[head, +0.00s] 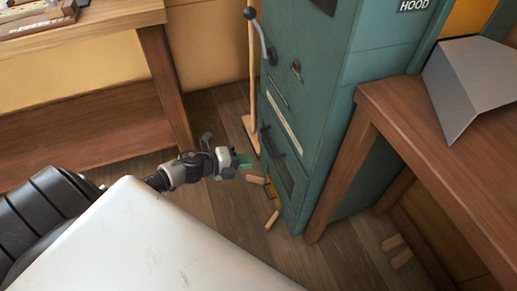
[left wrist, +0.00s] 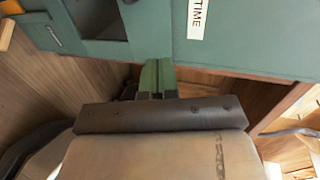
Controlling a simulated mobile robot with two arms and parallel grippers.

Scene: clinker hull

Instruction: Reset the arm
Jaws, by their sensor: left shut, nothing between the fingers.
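My left gripper (head: 243,162) reaches in from the left in the head view, low in front of the teal cabinet (head: 315,90). Its green fingertips are shut with nothing between them. In the left wrist view the gripper (left wrist: 157,78) points at the cabinet's teal front (left wrist: 245,40); whether it touches cannot be told. My right gripper is not in view.
Wooden pieces (head: 272,219) lie on the plank floor by the cabinet's foot, and more (head: 402,259) lie under the right table (head: 430,130). A wooden bench (head: 100,35) stands at left. A thin pole (head: 251,75) stands beside the cabinet.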

